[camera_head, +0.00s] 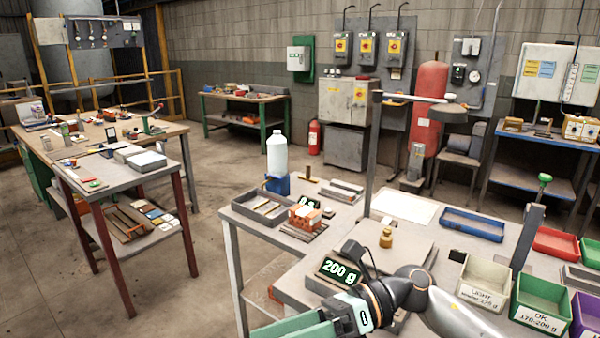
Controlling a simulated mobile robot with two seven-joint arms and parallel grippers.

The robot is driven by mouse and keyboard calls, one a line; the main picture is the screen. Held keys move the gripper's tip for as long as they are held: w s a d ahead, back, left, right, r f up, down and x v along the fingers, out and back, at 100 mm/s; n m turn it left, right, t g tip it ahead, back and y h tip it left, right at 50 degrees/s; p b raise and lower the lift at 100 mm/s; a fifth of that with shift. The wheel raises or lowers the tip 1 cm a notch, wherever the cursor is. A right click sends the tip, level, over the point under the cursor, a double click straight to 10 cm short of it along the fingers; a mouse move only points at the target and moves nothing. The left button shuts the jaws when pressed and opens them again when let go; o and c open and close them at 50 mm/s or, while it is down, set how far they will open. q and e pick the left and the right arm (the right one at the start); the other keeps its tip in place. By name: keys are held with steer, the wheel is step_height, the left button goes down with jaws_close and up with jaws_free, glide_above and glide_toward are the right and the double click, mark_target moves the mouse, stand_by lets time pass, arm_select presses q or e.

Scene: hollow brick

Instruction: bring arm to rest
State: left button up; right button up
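One of my arms, silver with black and orange joints, comes in from the lower right, so I take it as my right arm. Its gripper (292,328) points left at the bottom edge, with green parts cut off by the frame; its opening is hidden. My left gripper is not in view. The arm passes in front of a scale whose display (341,270) reads 200 g. A small brass weight (386,238) stands upright on the scale's plate (408,250). An orange hollow brick (304,217) sits on the bench left of the scale, apart from the gripper.
Bins labelled LIGHT (484,283) and OK (541,303) stand close to the arm on the right. A blue tray (472,224), a grey tray (262,208) and a white bottle (277,155) are on the bench. A lamp post (374,150) rises behind the scale.

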steer(key=w+d+r+m+t+y+p, duration=0.15)
steer(key=w+m+t+y, duration=0.4)
steer(key=m+t, duration=1)
steer(key=w+d+f+m+t+h+p, duration=0.1)
steer(key=d+f+m+t+h+p, duration=0.15)
steer(key=d+f+m+h, duration=0.6)
steer(key=w+d+f+m+t+h+p, duration=0.1)
steer(key=f+m+t+h, duration=0.4)
steer(key=m, duration=0.9)
steer(key=s+d+f+m+g+h, duration=0.3)
steer(key=s+d+f+m+g, duration=0.1)
steer(key=s+f, duration=0.4)
steer(key=s+d+f+m+g+h+p, duration=0.1)
steer(key=s+d+f+m+g, duration=0.3)
steer(key=s+f, duration=0.5)
step_height(320, 180, down, 3)
steer(key=shift+s+d+m+h, duration=0.2)
steer(key=shift+d+m+h, duration=0.4)
steer(key=shift+m+h, duration=0.45)
steer(key=shift+y, duration=0.25)
